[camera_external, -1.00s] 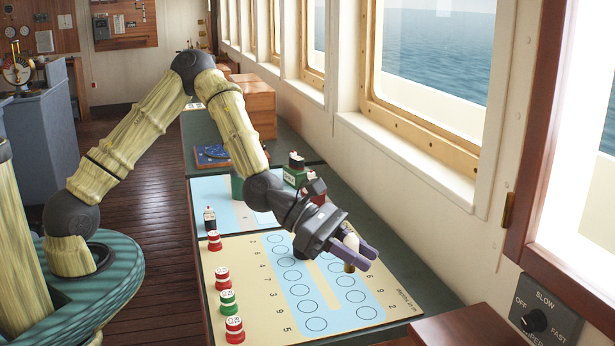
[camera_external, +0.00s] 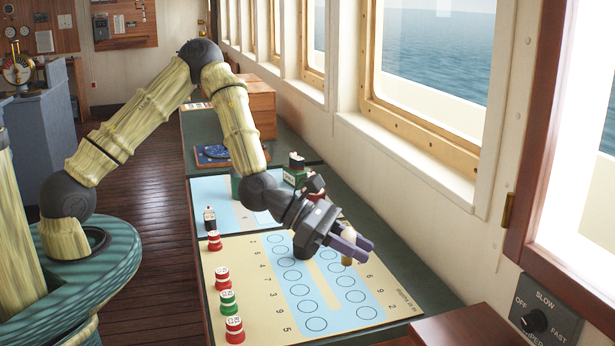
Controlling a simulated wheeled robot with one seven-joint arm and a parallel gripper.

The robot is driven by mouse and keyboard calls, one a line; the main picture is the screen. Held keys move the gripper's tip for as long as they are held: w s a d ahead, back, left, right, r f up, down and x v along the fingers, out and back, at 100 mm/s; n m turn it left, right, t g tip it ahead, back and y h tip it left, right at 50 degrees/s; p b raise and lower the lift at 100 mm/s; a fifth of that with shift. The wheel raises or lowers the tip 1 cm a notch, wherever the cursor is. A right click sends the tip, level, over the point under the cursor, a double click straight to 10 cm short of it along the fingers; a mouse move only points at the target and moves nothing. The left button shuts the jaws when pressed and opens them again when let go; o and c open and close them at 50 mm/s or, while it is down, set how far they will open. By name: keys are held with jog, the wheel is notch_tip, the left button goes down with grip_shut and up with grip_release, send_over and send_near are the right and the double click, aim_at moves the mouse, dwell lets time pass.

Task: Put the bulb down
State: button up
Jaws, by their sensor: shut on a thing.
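The bulb (camera_external: 347,259) shows as a small pale and tan piece between the two purple fingers of my gripper (camera_external: 352,247). The fingers are shut on it and cover part of it. The gripper is over the right side of the cream and blue chart board (camera_external: 265,316), near the numbered circles. I cannot tell whether the bulb touches the board or hangs just above it.
Red (camera_external: 234,330) and green (camera_external: 228,302) buoy-like pieces stand along the board's left edge. A small dark and white piece (camera_external: 210,218) stands on a light blue board behind. Green blocks (camera_external: 294,177) stand near the window wall. A wooden box (camera_external: 258,108) is farther back.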

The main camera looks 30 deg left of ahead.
jog(key=w+a+r+n+t+y+p, duration=0.1)
jog(key=w+a+n+t+p, duration=0.2)
jog(key=a+p, duration=0.6)
jog(key=w+t+p, duration=0.1)
jog(key=w+p, duration=0.1)
jog(key=shift+w+n+t, duration=0.35)
jog(key=shift+n+t, duration=0.05)
jog(key=shift+f, duration=0.1)
jog(key=shift+f+p, duration=0.9)
jog(key=shift+f, duration=1.95)
jog(key=shift+f+p, duration=0.65)
jog(key=shift+f, duration=1.4)
jog(key=shift+a, duration=0.1)
